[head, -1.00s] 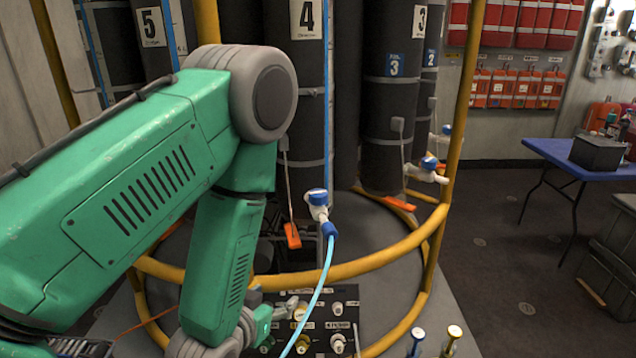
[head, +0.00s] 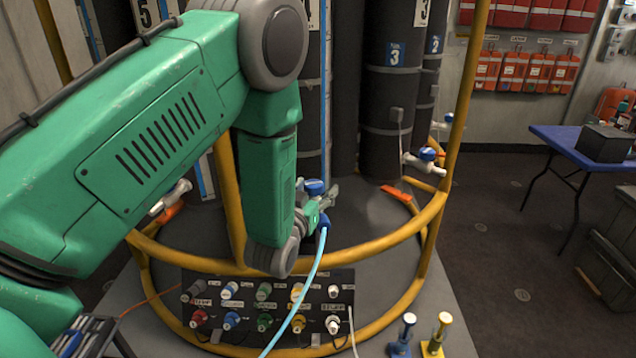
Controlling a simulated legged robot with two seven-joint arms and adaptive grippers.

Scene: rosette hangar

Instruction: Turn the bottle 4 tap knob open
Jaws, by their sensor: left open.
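The bottle 4 tap has a blue knob (head: 315,187) and shows just right of my left forearm. Its white body is mostly hidden behind my gripper. A light blue hose (head: 312,280) runs down from its blue fitting (head: 323,222). Bottle 4 (head: 313,110) is a dark cylinder behind it, mostly covered by my arm. My left gripper (head: 317,191) is open, with its grey fingers on either side of the blue knob in this view. I cannot tell whether they touch it. My right gripper is not in view.
A yellow ring rail (head: 385,240) passes below the tap. A panel of coloured connectors (head: 265,302) sits under my forearm. Bottle 3 (head: 388,105) and its tap (head: 426,158) stand to the right. A blue table (head: 565,137) is at far right, with open floor before it.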

